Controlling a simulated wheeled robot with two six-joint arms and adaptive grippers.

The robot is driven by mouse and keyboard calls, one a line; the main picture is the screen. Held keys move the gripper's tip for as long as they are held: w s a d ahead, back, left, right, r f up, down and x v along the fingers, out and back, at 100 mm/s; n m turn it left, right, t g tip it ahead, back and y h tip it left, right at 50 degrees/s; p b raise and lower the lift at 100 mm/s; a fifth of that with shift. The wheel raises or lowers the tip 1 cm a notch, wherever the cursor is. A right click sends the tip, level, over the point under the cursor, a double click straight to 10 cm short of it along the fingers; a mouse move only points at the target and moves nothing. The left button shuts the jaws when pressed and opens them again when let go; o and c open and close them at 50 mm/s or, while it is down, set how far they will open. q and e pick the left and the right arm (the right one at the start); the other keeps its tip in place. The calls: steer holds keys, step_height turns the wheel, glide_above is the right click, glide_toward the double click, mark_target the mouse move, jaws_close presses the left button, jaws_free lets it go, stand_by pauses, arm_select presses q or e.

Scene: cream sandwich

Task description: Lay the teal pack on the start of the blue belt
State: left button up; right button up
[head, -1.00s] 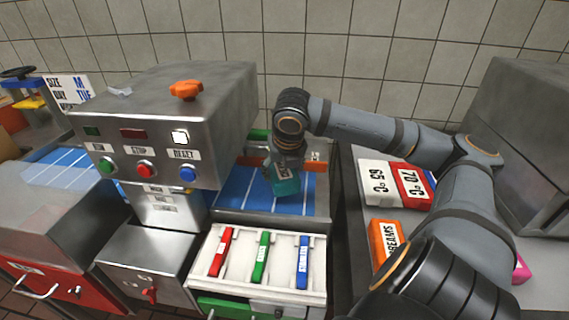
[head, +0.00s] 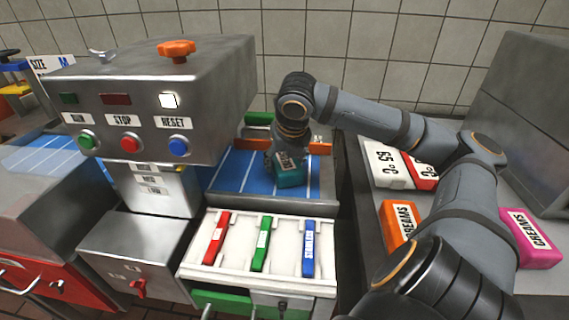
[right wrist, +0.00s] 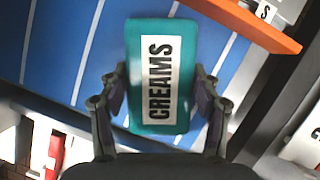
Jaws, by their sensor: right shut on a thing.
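The teal pack (head: 290,172) has a white label reading CREAMS. It is at the right part of the blue belt (head: 238,176), which has white cross lines. My right gripper (head: 283,158) is shut on the pack; in the right wrist view the fingers (right wrist: 160,100) grip the teal pack (right wrist: 158,75) on both sides, with blue belt (right wrist: 60,50) below it. I cannot tell whether the pack touches the belt. My left gripper is not in view.
A steel machine with buttons (head: 150,100) stands left of the pack. An orange bar (right wrist: 250,22) lies along the belt's end. A white tray (head: 190,262) with red, green and blue bars is in front. Orange (head: 398,222) and pink (head: 528,238) packs lie right.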

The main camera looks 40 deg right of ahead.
steer(key=shift+f, duration=0.1)
steer(key=o, duration=1.2)
